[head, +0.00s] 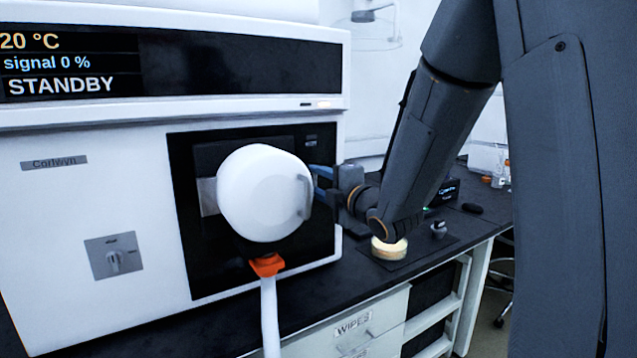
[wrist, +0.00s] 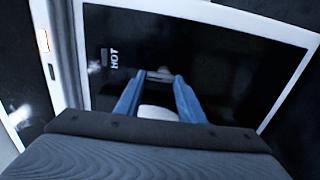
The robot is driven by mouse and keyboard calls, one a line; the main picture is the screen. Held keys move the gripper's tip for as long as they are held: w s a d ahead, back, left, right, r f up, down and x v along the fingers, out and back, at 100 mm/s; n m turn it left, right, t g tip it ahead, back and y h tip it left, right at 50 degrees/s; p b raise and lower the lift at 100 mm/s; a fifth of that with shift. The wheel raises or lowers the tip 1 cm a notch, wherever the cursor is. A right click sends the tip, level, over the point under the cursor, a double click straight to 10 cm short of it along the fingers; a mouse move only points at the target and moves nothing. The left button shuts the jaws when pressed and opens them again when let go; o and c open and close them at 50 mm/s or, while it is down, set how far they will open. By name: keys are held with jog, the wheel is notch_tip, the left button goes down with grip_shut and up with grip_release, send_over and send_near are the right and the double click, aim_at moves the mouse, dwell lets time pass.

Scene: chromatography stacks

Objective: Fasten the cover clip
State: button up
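The round white cover (head: 258,195) sits in front of the black panel on the instrument's face. A grey handle (head: 306,198) stands upright at its right edge. An orange clip (head: 267,265) is just below the cover, at the top of a white tube; whether it is fastened is not clear. My gripper (head: 316,183) has its blue fingers at the cover's right edge, by the handle. In the wrist view my gripper's fingertips (wrist: 160,77) are apart, with a small grey bar between them. Whether they touch it is unclear. A white rounded surface shows between the fingers.
The white instrument (head: 95,205) has a display reading STANDBY and a knob (head: 114,261) at left. A yellowish round piece (head: 389,248) sits on the dark bench (head: 440,232), below my wrist. Drawers are underneath.

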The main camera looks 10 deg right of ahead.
jog(key=o, duration=0.4)
jog(key=shift+c, duration=0.2)
jog(key=shift+s, duration=0.1)
jog(key=v, duration=0.7)
jog(key=shift+s+b, duration=0.3)
jog(key=shift+b, duration=0.05)
jog(key=shift+d, duration=0.1)
jog(key=s+d+f+m+g+h+p, duration=0.2)
jog(key=s+f+m+g+h, duration=0.15)
jog(key=f+m, duration=0.25)
jog(key=s+d+f+m+g+h+p, duration=0.1)
jog(key=s+f+m+g+h+p, duration=0.15)
jog(key=s+f+m+g, duration=0.3)
jog(key=s+a+f+m+g, duration=0.1)
jog(key=s+f+m+g, duration=0.1)
jog(key=s, duration=0.4)
jog(key=s+a+f+m+g+p, duration=0.1)
jog(key=s+a+f+m+g, duration=0.1)
jog(key=s+m, duration=0.3)
jog(key=s+a+f+m+g+p, duration=0.1)
jog(key=s+m+g, duration=0.2)
jog(key=s, duration=0.4)
jog(key=shift+a+f+g, duration=0.3)
jog(key=shift+f+g, duration=0.1)
jog(key=shift+g, duration=0.2)
